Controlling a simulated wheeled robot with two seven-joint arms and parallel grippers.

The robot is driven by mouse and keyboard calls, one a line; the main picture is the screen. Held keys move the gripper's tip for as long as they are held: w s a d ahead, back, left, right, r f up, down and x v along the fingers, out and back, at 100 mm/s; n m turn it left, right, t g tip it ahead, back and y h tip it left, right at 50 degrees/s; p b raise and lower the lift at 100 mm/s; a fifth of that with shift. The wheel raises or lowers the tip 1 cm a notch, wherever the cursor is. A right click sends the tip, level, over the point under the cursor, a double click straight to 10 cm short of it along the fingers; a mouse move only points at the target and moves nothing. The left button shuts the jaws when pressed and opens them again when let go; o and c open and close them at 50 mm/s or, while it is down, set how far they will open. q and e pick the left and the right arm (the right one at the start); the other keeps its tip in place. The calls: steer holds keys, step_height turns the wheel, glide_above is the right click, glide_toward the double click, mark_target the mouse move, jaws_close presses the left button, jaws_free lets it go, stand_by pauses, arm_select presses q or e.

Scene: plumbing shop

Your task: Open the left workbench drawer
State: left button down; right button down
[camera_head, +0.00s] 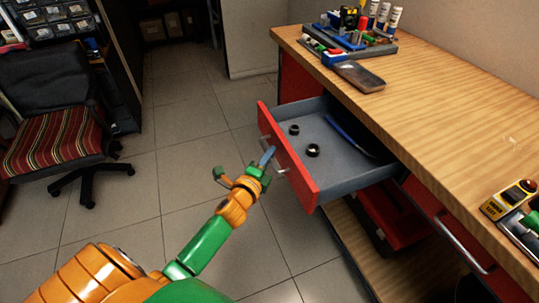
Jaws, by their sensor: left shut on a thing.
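The left workbench drawer (309,180) has a red front and a grey tray, and it stands pulled well out from under the wooden bench top. Two small dark round parts (312,150) and a dark blue long item (350,136) lie inside it. The drawer's metal handle (281,171) is on the red front, partly hidden by my left gripper. My left gripper (267,158), on the green and orange arm, is at the front and shut on the handle. My right gripper is not in view.
The workbench (440,110) runs along the right, with a tool organizer (345,48) and a dark tray (359,77) on top. A second drawer with a handle (462,245) is at lower right. A striped office chair (55,145) stands left. The tiled floor between is clear.

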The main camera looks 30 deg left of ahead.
arm_select(q)
steer(key=c, duration=1.2)
jaws_free()
steer(key=s, duration=0.4)
steer(key=s+d+r, duration=0.1)
steer(key=s, duration=0.2)
steer(key=shift+f, duration=0.1)
steer(key=s+d+f+n+g+h+p, duration=0.1)
steer(key=s+f+n+g+p, duration=0.2)
steer(key=f, duration=0.4)
steer(key=s+d+f+n+g, duration=0.1)
steer(key=s+f+n+g, duration=0.2)
steer(key=s+f, duration=0.4)
steer(key=s+d+f+n+g+h+p, duration=0.1)
steer(key=s+d+f+n+g+p, duration=0.15)
steer(key=f, duration=0.55)
steer(key=s+f+n+g, duration=0.2)
steer(key=s, duration=0.5)
steer(key=s+d+f+n+g+p, duration=0.1)
steer(key=s+f+n+g, duration=0.1)
steer(key=s, duration=0.5)
steer(key=s+f+n+g, duration=0.2)
steer(key=s+f+n, duration=0.1)
steer(key=s, duration=0.3)
steer(key=shift+s+d+f+g+p, duration=0.3)
steer(key=shift+s+f+g, duration=0.05)
steer(key=shift+s+f, duration=0.05)
